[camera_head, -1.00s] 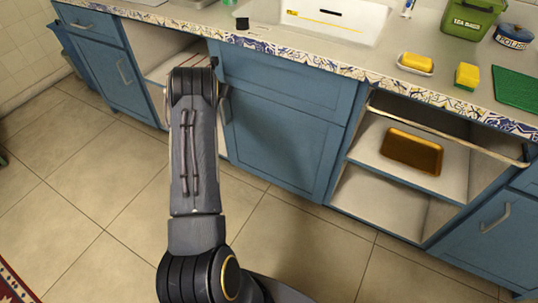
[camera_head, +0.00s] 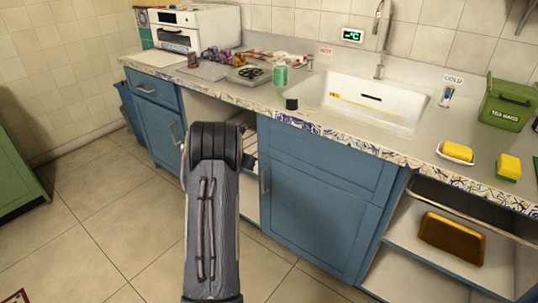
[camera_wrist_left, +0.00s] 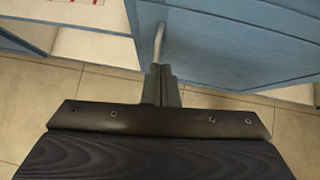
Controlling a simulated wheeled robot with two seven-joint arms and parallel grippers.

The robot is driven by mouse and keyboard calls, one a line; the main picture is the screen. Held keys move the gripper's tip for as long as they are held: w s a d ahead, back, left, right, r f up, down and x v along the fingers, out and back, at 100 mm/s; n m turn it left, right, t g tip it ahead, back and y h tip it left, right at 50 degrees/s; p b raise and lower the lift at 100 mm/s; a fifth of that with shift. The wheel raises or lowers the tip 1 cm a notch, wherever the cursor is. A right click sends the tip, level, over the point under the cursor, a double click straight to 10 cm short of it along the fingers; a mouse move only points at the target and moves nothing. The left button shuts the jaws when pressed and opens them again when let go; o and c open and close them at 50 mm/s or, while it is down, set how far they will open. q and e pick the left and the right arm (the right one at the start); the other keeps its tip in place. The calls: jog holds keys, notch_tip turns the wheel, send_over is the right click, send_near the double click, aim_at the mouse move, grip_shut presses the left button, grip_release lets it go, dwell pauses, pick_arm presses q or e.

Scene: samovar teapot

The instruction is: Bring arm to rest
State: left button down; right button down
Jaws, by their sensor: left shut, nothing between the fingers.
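My left gripper (camera_wrist_left: 161,84) shows in the left wrist view with its fingers together and nothing between them. A metal cabinet handle (camera_wrist_left: 158,42) appears just beyond the fingertips, on a blue door (camera_wrist_left: 235,45). I cannot tell whether the fingers touch it. In the head view my left arm reaches forward from the bottom toward the cabinets, and its forearm hides the gripper. The handle (camera_head: 265,180) of the middle blue cabinet (camera_head: 312,210) shows just right of the arm. My right gripper is in neither view.
The counter (camera_head: 345,140) runs across, with a sink (camera_head: 365,100), soap dish (camera_head: 455,153), sponge (camera_head: 509,167) and green bin (camera_head: 507,103). An open shelf at right holds a brown tray (camera_head: 451,238). Open floor (camera_head: 100,215) lies left. A green cabinet (camera_head: 18,175) stands at the left edge.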

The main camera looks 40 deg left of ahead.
pick_arm(q)
jog(key=shift+s, duration=0.1)
jog(key=s+d+r+n+t+y, duration=0.1)
jog(key=s+d+r+n+y, duration=0.15)
jog(key=r+n, duration=0.55)
jog(key=s+d+r+n+t+y, duration=0.1)
jog(key=d+r+n+y, duration=0.15)
jog(key=r+n, duration=0.6)
jog(key=s+d+f+n+g+h, duration=0.2)
jog(key=s+d+n+h, duration=0.3)
jog(key=s+d, duration=0.55)
jog(key=s+d+f+n+g+h, duration=0.1)
jog(key=s+d+n+h, duration=0.1)
jog(key=s+d+n, duration=0.9)
jog(key=s+d+f+n+g+h, duration=0.2)
jog(key=s+d+n+h, duration=0.3)
jog(key=d, duration=1)
notch_tip(320, 180, up, 20)
jog(key=m+y+p, duration=0.1)
jog(key=m+p, duration=0.1)
jog(key=p, duration=1.7)
jog(key=shift+s+a+f, duration=0.1)
jog(key=shift+f, duration=0.05)
